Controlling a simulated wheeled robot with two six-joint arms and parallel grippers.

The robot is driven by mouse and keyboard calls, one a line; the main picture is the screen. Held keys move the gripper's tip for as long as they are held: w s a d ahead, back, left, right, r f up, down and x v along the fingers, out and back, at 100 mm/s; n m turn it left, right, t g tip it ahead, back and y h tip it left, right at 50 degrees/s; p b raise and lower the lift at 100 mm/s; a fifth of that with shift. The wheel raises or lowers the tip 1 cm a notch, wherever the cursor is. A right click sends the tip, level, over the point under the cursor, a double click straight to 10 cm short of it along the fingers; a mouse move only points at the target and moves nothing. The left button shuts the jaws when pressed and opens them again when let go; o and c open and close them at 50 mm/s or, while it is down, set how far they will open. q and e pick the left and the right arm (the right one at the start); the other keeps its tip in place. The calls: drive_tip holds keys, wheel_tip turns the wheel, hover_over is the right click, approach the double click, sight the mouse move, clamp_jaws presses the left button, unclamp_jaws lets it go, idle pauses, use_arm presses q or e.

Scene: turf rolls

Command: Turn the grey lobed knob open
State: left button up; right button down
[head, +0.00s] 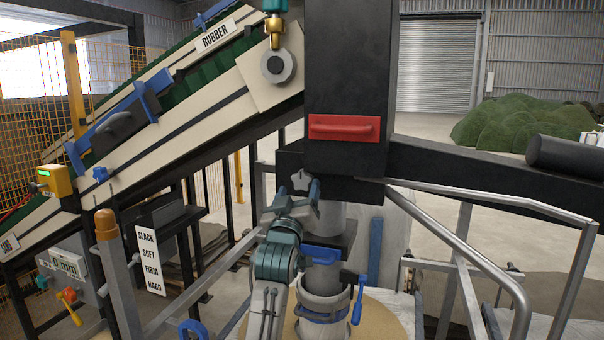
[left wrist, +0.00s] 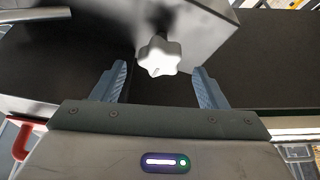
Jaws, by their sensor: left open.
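The grey lobed knob (head: 300,181) sits low on the dark machine housing, just left of the post under the black box. In the left wrist view the knob (left wrist: 159,57) is pale grey with rounded lobes and lies ahead of my fingertips, centred between them. My left gripper (head: 301,193) is raised to the knob in the head view. In the left wrist view my left gripper (left wrist: 161,72) is open, with a blue finger on each side and clear gaps to the knob. I cannot tell whether the fingers reach its depth. My right gripper is not in view.
A red handle (head: 344,128) is on the black box above the knob. A blue-handled lever (head: 358,300) and a clamped pipe (head: 322,310) stand below right. Metal railings (head: 470,235) run at right. A sloping conveyor (head: 190,110) fills the left.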

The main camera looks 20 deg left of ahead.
sight(301, 182)
use_arm(q)
drive_tip(key=p+x, duration=0.1)
drive_tip(key=x, duration=0.4)
drive_tip(key=shift+w+p, duration=0.2)
drive_tip(key=shift+p, duration=0.15)
drive_tip(key=c, duration=1)
